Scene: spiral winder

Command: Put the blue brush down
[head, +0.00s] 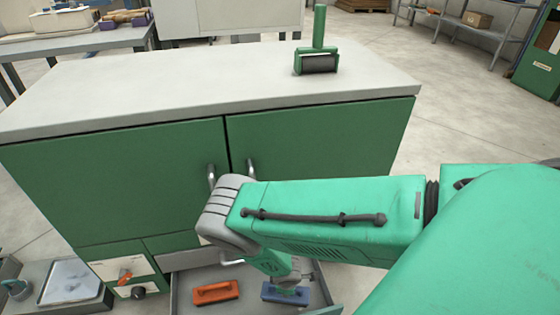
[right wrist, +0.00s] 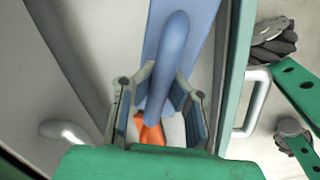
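The blue brush (head: 287,293) is low in the open drawer (head: 333,298) of the green cabinet. In the right wrist view its long blue handle (right wrist: 166,70) runs between the fingers of my right gripper (right wrist: 163,90). The fingertips are close on both sides of the handle; whether they press on it is not clear. In the head view my right arm reaches down into the drawer and partly covers the brush. Whether the brush rests on the drawer floor cannot be told. My left gripper is not in view.
An orange brush (head: 216,292) lies in the drawer left of the blue one. A green-handled roller (head: 318,61) stands on the cabinet's grey top (head: 180,80), which is otherwise clear. Metal handles (right wrist: 252,102) stick out from the cabinet front.

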